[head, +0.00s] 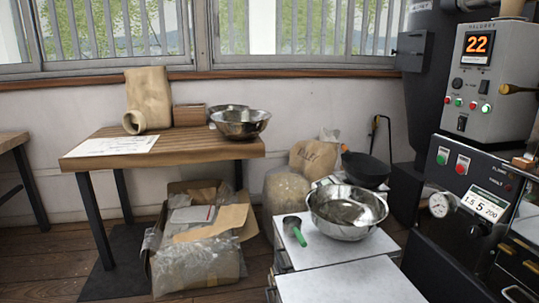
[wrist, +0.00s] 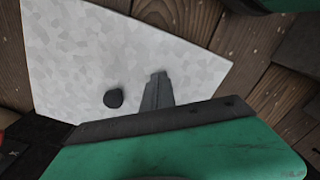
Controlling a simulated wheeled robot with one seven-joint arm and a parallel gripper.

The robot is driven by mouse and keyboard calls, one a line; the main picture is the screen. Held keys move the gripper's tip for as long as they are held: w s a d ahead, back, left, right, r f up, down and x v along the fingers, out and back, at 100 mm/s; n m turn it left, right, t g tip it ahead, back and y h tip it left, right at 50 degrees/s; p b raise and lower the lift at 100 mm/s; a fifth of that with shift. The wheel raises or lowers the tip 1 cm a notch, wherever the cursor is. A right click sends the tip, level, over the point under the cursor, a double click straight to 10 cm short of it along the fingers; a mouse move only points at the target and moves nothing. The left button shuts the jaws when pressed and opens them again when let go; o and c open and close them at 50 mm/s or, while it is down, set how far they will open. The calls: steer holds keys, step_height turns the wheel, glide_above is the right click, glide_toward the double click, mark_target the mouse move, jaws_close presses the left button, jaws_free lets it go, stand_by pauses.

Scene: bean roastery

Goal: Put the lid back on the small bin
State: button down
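In the wrist view a pale, mottled metal panel (wrist: 105,50) with a small dark round knob (wrist: 114,98) lies below me; it looks like a lid, but I cannot tell for sure. My gripper (wrist: 215,62) shows as two green, dark-edged parts, one across the bottom and one at the top right corner. They stand apart with a gap between them, and I see nothing clamped. A dark tapered piece juts over the panel from the lower part. In the head view two pale-topped bins (head: 345,284) stand at the lower right; my gripper is not visible there.
The rear bin carries a steel bowl (head: 346,210) and a green-handled scoop (head: 295,230). A wooden table (head: 190,150) holds another bowl (head: 240,123). A cardboard box (head: 200,245) stands on the floor by it. The dark roaster (head: 470,220) blocks the right.

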step_height(320, 180, up, 7)
steer(key=p, duration=0.5)
steer(key=shift+p, duration=0.4)
